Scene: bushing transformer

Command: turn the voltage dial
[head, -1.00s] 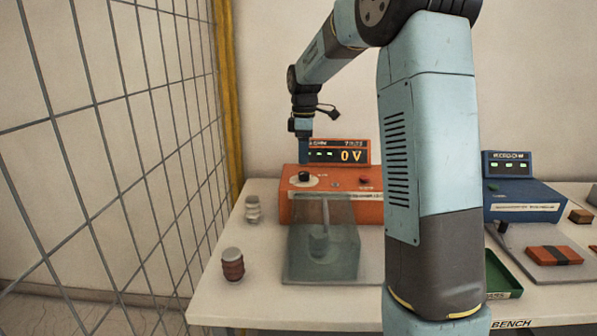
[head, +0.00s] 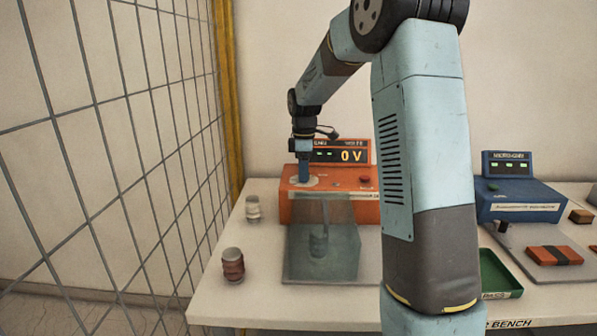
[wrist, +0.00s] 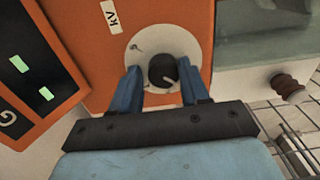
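The voltage dial (wrist: 163,71) is a black knob with a white pointer mark on a pale round plate (wrist: 140,50), on top of the orange tester (head: 335,207). My gripper (wrist: 162,84) points down over it, with one blue finger on each side of the knob. Gaps show between the knob and both fingers, so the gripper is open around the dial. In the head view my gripper (head: 304,178) covers the knob.
A clear box (head: 322,250) with a part inside stands before the tester. A brown bushing (head: 233,265) and a pale one (head: 253,208) stand at left. A wire mesh fence (head: 120,150) runs along the left. A blue instrument (head: 518,200) and green tray (head: 500,275) are at right.

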